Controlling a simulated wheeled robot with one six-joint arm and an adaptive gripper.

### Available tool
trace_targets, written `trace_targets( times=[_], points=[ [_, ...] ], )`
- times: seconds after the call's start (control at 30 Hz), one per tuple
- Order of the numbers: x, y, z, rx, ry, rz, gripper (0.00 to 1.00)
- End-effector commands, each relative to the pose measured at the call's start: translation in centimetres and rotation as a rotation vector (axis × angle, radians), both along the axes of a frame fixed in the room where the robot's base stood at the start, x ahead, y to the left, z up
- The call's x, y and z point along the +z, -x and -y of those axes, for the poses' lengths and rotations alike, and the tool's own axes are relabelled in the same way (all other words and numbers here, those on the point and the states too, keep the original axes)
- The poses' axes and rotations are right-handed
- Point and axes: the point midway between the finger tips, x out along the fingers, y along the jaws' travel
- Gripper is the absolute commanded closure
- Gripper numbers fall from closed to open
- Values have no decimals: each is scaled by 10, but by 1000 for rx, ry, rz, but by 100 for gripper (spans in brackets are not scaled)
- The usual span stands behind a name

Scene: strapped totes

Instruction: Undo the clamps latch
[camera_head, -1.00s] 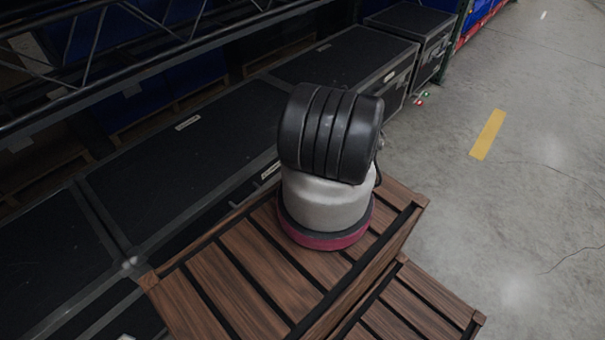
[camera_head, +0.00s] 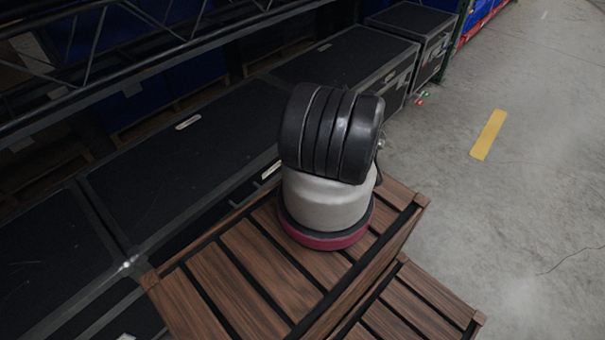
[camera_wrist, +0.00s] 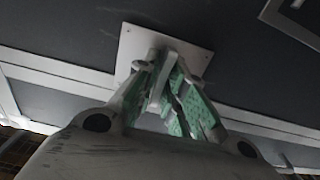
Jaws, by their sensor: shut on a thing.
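In the wrist view my gripper (camera_wrist: 160,78), with green-padded fingers, is shut on a narrow pale part in front of a square, light metal plate (camera_wrist: 196,52). The plate is fixed to a dark panel with light metal edging. I take the pale part to be the clamp's latch; the fingers hide most of it, so its exact position is unclear. My gripper does not show in the head view.
In the head view, long black cases (camera_head: 190,165) with metal edges stand in a row. A slatted wooden crate (camera_head: 205,290) is in front of them. Dark metal racking (camera_head: 150,45) is at upper left. Open concrete floor (camera_head: 540,150) with a yellow mark (camera_head: 488,134) is at right.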

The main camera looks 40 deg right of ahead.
Motion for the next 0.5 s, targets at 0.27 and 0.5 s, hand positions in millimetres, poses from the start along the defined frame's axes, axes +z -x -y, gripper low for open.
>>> trace_targets(
  times=[0.27,0.5],
  points=[
    [-1,1,0,-1,-2,-2,71],
    [0,0,0,-1,-1,-1,71]
  ],
)
